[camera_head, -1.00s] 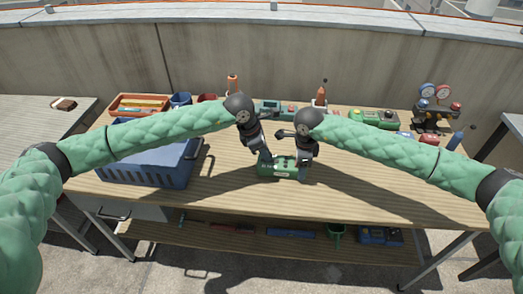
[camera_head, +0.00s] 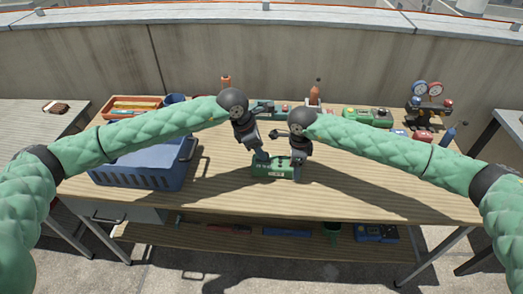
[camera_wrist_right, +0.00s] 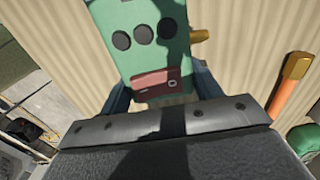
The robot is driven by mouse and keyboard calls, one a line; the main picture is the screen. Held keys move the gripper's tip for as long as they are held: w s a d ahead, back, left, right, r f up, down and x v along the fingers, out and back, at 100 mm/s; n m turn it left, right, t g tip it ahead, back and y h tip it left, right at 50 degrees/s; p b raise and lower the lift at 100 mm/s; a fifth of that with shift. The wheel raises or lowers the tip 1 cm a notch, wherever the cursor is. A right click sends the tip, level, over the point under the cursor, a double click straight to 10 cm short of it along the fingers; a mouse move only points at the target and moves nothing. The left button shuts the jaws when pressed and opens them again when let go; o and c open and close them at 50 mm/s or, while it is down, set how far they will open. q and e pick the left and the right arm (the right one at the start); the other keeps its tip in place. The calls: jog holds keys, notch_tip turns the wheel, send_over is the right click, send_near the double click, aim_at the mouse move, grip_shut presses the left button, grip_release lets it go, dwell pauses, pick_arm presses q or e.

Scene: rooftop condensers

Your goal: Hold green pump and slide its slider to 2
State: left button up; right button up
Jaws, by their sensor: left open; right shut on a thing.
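The green pump (camera_head: 272,174) sits at the middle of the wooden table, near its front edge. My right gripper (camera_head: 298,171) is shut on the right end of the pump. In the right wrist view, the pump (camera_wrist_right: 145,40) shows several dark round spots, a reddish panel and a brass fitting, with the right gripper's fingers (camera_wrist_right: 163,98) on either side of it. My left gripper (camera_head: 261,158) is open and points down at the top left of the pump; I cannot tell whether it touches. The slider and its marks are too small or hidden to read.
A blue crate (camera_head: 140,177) stands at the left of the table. An orange tray (camera_head: 133,101), a green device (camera_head: 367,117) and a gauge set (camera_head: 428,95) stand along the back. A lower shelf (camera_head: 260,240) holds several items. The front right of the tabletop is clear.

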pick_arm(q)
jog(key=w+v, duration=0.1)
jog(key=v, duration=0.9)
jog(key=shift+s, duration=0.45)
pick_arm(e)
jog(key=o, duration=1.7)
jog(key=shift+o, duration=0.2)
jog(key=shift+r, duration=0.1)
jog(key=shift+r+p, duration=0.85)
jog(key=shift+r, duration=3.6)
pick_arm(q)
jog(key=shift+r, duration=0.8)
